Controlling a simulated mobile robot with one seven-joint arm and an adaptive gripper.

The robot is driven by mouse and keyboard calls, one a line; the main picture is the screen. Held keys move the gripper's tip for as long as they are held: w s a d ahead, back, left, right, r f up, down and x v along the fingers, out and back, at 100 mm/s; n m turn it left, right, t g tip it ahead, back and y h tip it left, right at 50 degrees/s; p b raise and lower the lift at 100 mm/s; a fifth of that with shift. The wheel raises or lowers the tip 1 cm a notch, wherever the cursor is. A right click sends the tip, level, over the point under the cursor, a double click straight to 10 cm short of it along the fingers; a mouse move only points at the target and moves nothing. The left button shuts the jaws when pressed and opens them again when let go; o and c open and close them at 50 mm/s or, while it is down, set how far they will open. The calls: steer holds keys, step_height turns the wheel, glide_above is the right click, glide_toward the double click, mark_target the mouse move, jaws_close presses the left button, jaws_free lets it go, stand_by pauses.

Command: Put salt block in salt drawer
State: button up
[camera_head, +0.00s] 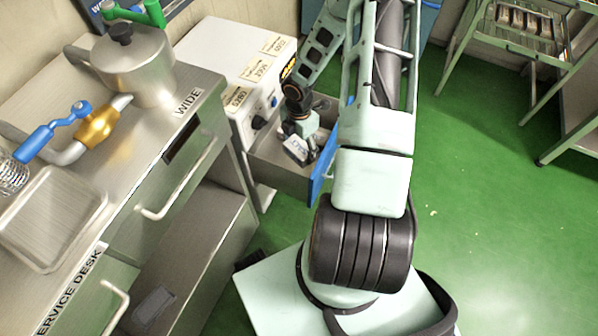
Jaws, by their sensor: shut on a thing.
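My gripper (302,143) reaches down into an open drawer (284,174) in the white cabinet. It is shut on a small pale block (295,150), probably the salt block, partly hidden by the dark fingers. The block is low within the drawer's outline; I cannot tell whether it touches the drawer floor. The drawer is pulled out to the right and has a blue front (321,172). My arm hides part of the drawer's far side. I cannot read a label that names this drawer.
The white cabinet (215,55) has labels and dark knobs. A rack (520,30) stands upper right. Green floor is clear at right.

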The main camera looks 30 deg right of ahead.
step_height(320, 180, down, 13)
steer(key=b, duration=0.4)
steer(key=shift+f, duration=0.1)
steer(key=shift+f+b, duration=0.2)
steer(key=shift+b, duration=0.2)
steer(key=o, duration=1.5)
steer(key=shift+o, duration=0.2)
steer(key=shift+r, duration=0.15)
step_height(320, 180, up, 12)
steer(key=p, duration=0.5)
steer(key=shift+r, duration=0.1)
